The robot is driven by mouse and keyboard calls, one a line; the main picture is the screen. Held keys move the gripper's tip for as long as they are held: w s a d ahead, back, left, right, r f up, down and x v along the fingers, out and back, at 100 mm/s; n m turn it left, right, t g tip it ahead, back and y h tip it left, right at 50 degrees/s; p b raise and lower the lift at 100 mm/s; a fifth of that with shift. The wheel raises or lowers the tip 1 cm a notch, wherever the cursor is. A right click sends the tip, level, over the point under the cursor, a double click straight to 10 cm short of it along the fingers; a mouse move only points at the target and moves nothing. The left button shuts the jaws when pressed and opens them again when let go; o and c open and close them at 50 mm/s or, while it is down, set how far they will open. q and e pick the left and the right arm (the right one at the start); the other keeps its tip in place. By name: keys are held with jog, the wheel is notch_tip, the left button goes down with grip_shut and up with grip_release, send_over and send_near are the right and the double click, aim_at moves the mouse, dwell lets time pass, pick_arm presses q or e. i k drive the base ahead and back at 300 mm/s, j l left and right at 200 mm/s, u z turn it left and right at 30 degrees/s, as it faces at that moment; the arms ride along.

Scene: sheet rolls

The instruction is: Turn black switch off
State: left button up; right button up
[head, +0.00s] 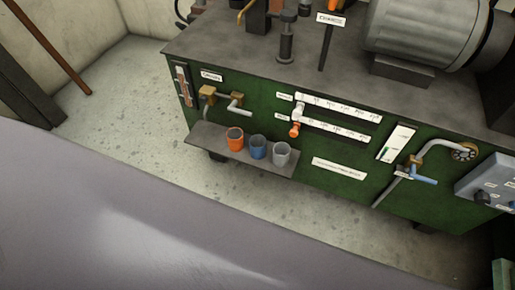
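A grey control box (490,183) is mounted on the right end of the green machine front, cut off by the right edge of the picture. A small black switch or knob (482,198) sits low on the left of its face. Other small dark controls and white labels are on the box, too small to read. I cannot tell which position the black switch is in. Neither of my grippers shows in the head view.
The green machine (345,185) carries a small shelf with an orange cup (235,139), a blue cup (258,147) and a grey cup (281,154). A blue-handled valve (416,172) and bent pipe stand left of the box. A motor (425,32) sits on top. Bare floor (130,95) lies left.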

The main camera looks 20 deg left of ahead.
aim_at(482, 198)
jog(key=z, duration=1.3)
jog(key=i+l+u, duration=0.1)
jog(key=l, duration=0.3)
jog(key=i+l+u, duration=0.1)
jog(key=i+l, duration=0.15)
jog(key=l, duration=0.15)
jog(key=i+l+u, duration=0.1)
jog(key=l, duration=0.3)
jog(key=i+l+u, duration=0.1)
jog(key=l, duration=0.3)
jog(key=i+l+u, duration=0.1)
jog(key=i+l, duration=0.15)
jog(key=l, duration=0.2)
jog(key=i+l+u, duration=0.1)
jog(key=l, duration=0.3)
